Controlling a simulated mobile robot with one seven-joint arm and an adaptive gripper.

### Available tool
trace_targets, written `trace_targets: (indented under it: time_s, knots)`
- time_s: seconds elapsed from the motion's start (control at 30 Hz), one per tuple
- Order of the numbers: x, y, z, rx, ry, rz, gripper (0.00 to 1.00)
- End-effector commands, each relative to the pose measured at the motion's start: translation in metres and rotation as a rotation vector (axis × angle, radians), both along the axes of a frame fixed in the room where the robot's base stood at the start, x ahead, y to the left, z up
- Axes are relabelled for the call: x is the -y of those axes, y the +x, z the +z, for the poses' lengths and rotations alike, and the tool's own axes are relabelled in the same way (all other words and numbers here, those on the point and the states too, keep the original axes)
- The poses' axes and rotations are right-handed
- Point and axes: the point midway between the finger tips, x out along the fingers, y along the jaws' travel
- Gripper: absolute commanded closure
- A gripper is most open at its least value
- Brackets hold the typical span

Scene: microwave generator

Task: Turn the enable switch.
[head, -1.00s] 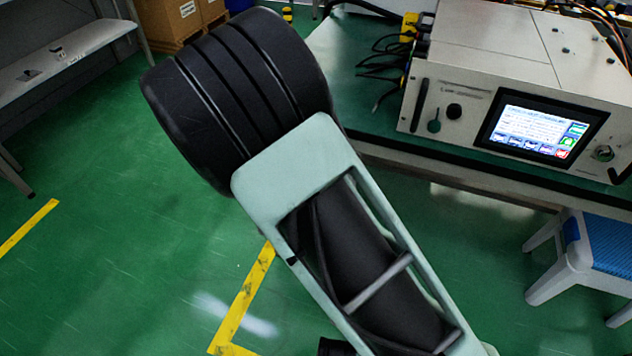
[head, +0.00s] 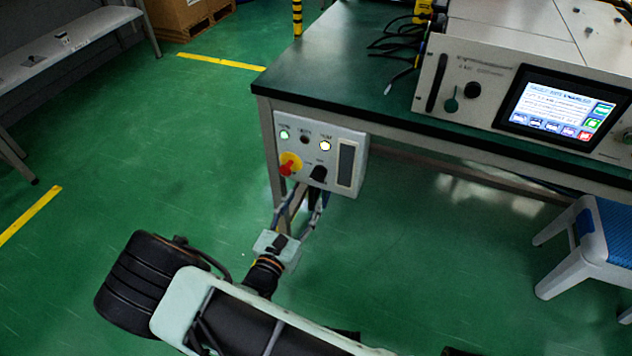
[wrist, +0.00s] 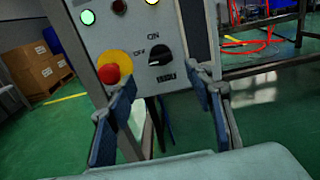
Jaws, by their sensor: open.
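A grey control box (head: 262,145) hangs under the table's left front corner. Its black rotary switch (head: 318,174) is at the lower middle. In the wrist view this switch (wrist: 160,53) has ON and OFF marks; its pointer looks turned toward the upper right, and the label below is hard to read. A red mushroom button (wrist: 109,73) on a yellow base is left of it. My gripper (wrist: 163,84) is open and empty, pointing at the box. The switch appears above and between the fingertips, apart from them. The left finger overlaps the red button's lower right in view.
The table (head: 345,60) carries a generator (head: 440,115) with a lit screen. A white stool with a blue seat (head: 615,225) stands at the right. The box also bears lit lamps (head: 326,146) above the switch. Green floor left of the table is free.

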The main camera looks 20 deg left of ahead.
Motion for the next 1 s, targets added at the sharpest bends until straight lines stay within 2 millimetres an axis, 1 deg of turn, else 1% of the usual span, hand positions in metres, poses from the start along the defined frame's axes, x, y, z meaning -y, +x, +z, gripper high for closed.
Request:
trace_targets:
  time_s: [0.03, 0.2, 0.3, 0.43, 0.6, 0.87, 1.0]
  knots:
    - [0.002, 0.010, -0.002, 0.001, 0.001, -0.003, 0.52]
    - [0.004, 0.044, -0.003, 0.000, 0.003, -0.004, 0.52]
    - [0.006, 0.061, -0.002, 0.000, 0.003, -0.005, 0.52]
    - [0.007, 0.077, -0.002, 0.000, 0.004, -0.005, 0.52]
    - [0.007, 0.086, -0.001, -0.001, 0.003, -0.002, 0.52]
    - [0.007, 0.087, 0.000, -0.001, 0.003, -0.003, 0.52]
    - [0.007, 0.087, 0.000, -0.001, 0.003, -0.003, 0.68]
